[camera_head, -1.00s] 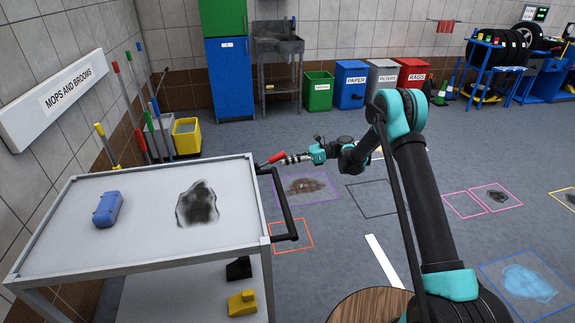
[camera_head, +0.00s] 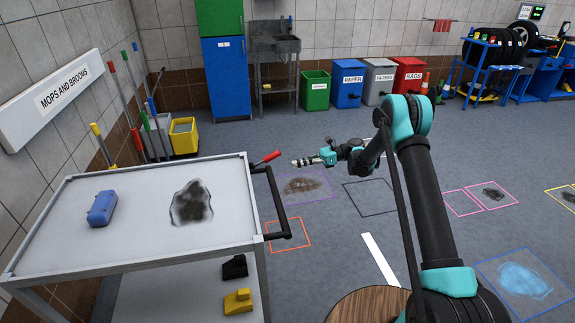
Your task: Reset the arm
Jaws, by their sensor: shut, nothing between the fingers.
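My arm rises from the lower right of the view and bends to the left at its teal elbow. My gripper (camera_head: 296,162) is at the end of the arm, shut and empty, pointing left above the floor. It is just right of the grey cart's (camera_head: 120,257) black push handle and apart from it. A red handle (camera_head: 267,158) sticks out at the cart's far right corner, a small gap left of my gripper.
On the cart top are a blue object (camera_head: 103,208) and a dark stain (camera_head: 190,204). Black (camera_head: 235,267) and yellow (camera_head: 238,301) blocks lie on its lower shelf. Bins, including a red one (camera_head: 409,76), line the back wall. Marked floor squares lie right of the cart.

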